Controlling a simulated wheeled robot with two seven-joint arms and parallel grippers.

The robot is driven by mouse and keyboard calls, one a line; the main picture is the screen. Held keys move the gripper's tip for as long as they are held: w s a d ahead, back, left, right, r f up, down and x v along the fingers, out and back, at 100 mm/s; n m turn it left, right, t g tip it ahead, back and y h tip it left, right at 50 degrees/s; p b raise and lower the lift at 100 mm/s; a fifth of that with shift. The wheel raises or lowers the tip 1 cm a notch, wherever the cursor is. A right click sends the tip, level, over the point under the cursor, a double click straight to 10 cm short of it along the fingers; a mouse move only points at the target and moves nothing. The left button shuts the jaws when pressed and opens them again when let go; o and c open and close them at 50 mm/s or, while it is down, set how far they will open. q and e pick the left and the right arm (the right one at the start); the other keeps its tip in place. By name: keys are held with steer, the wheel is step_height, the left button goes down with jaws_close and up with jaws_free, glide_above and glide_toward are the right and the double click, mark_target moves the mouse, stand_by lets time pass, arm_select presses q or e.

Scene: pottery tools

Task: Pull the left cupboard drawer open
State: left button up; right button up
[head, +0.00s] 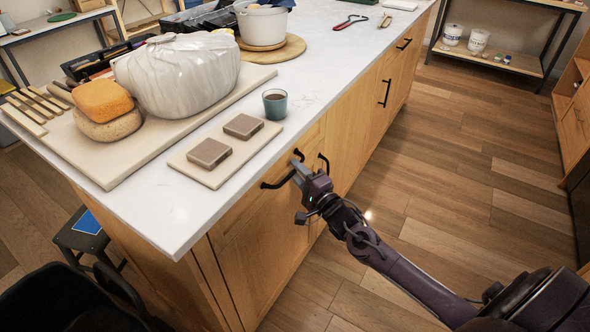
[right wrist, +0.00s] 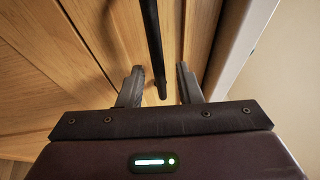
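The left cupboard drawer (head: 244,205) is a wooden front just under the white worktop, and it looks closed. Its black bar handle (head: 275,185) shows in the head view, partly hidden by my right gripper (head: 298,168). In the right wrist view, the dark handle bar (right wrist: 153,40) runs down from the top edge, and its lower end lies between the two fingers of my right gripper (right wrist: 160,72). The fingers are apart, with a gap on each side of the bar. My left gripper is not in view.
Another black handle (head: 323,163) is close to the right of my gripper. On the worktop (head: 330,65) above are a board with two brown blocks (head: 209,153) and a blue-grey cup (head: 275,103). The wooden floor (head: 470,180) right of the cupboard is clear.

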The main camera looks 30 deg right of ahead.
steer(key=shift+w+r, duration=0.1)
steer(key=shift+w, duration=0.45)
jaws_close()
steer(key=shift+s, duration=0.1)
